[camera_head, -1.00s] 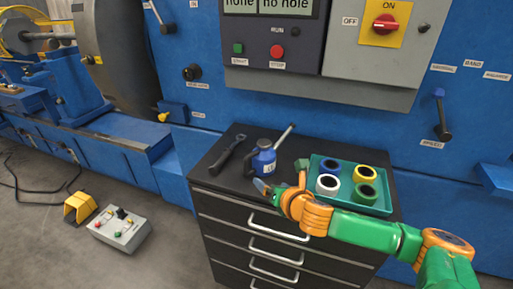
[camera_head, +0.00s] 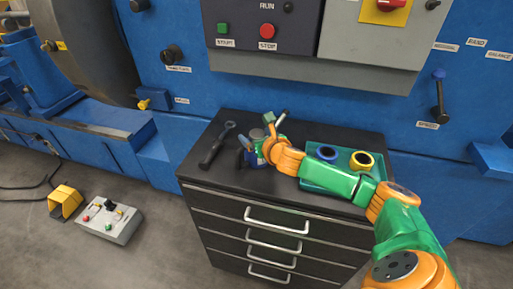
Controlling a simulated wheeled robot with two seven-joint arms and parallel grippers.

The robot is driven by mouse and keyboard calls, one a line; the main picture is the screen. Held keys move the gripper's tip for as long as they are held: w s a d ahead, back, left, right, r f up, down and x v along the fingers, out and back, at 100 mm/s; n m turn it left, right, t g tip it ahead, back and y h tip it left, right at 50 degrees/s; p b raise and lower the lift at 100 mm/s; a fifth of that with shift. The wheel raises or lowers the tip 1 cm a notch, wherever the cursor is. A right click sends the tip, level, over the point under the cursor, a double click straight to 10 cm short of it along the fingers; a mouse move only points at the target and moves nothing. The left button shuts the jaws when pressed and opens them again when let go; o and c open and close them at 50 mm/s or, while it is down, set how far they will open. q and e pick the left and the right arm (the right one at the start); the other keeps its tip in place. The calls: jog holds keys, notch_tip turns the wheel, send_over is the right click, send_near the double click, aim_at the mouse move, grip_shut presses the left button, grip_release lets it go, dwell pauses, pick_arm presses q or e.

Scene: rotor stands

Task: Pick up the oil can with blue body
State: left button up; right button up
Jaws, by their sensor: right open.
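The oil can with blue body (camera_head: 251,159) stands on the dark top of the drawer cabinet (camera_head: 215,184). My right gripper (camera_head: 268,134) is at the can, with its fingers over the can's upper part. The gripper and wrist hide much of the can, and its pale spout sticks up behind them. The gripper is open; whether the fingers touch the can cannot be told. My left gripper is not in view.
A dark wrench (camera_head: 217,146) lies just left of the can. A teal tray (camera_head: 315,177) with a blue ring (camera_head: 325,152) and a yellow ring (camera_head: 361,160) sits to the right, partly behind my right arm. The blue machine with its control panel (camera_head: 265,60) rises behind the cabinet.

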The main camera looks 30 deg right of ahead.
jog(key=shift+s+r, duration=0.15)
jog(key=shift+s, duration=0.05)
jog(key=c, duration=0.7)
grip_shut()
notch_tip(320, 180, up, 10)
jog(key=shift+r+p, duration=0.1)
jog(key=shift+p, duration=0.25)
jog(key=shift+c, duration=0.3)
grip_release()
jog(key=shift+w, duration=0.1)
grip_shut()
